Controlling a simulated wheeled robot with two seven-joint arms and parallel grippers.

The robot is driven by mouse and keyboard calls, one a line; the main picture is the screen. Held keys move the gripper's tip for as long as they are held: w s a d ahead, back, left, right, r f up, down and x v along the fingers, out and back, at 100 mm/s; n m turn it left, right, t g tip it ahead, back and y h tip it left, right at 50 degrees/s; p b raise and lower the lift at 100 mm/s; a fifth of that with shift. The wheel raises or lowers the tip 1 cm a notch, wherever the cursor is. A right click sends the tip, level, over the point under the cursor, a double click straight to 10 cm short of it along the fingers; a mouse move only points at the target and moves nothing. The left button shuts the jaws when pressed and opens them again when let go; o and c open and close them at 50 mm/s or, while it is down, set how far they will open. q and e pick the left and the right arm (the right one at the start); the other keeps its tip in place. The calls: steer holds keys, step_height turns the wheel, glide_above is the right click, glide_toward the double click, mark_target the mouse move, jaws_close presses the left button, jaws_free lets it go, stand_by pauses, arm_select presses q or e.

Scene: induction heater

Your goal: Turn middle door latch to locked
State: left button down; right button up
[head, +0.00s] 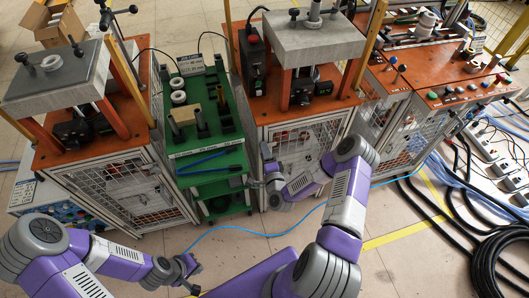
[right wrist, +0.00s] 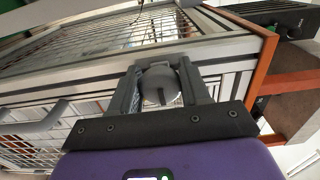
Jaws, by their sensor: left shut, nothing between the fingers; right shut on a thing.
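The middle door latch is a rounded grey knob (right wrist: 160,88) in the right wrist view, with a slot line on its face. It sits on the metal frame of the middle cabinet's mesh door (head: 305,142). My right gripper (right wrist: 160,72) has its two fingers on either side of the knob, closed on it. In the head view my right wrist is at the front left edge of that door, and the latch is not clear there. My left gripper (head: 187,272) is shut and empty, low over the floor, apart from the cabinets.
A grey bar handle (right wrist: 38,120) is on the door left of the latch in the right wrist view. A green cart (head: 212,160) stands between the left cabinet (head: 135,185) and the middle one. A blue cable (head: 240,232) crosses the floor; black cables (head: 490,240) lie at right.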

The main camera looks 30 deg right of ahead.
steer(key=o, duration=0.9)
steer(key=p+v, duration=0.1)
steer(key=v, duration=0.6)
steer(key=shift+s, duration=0.35)
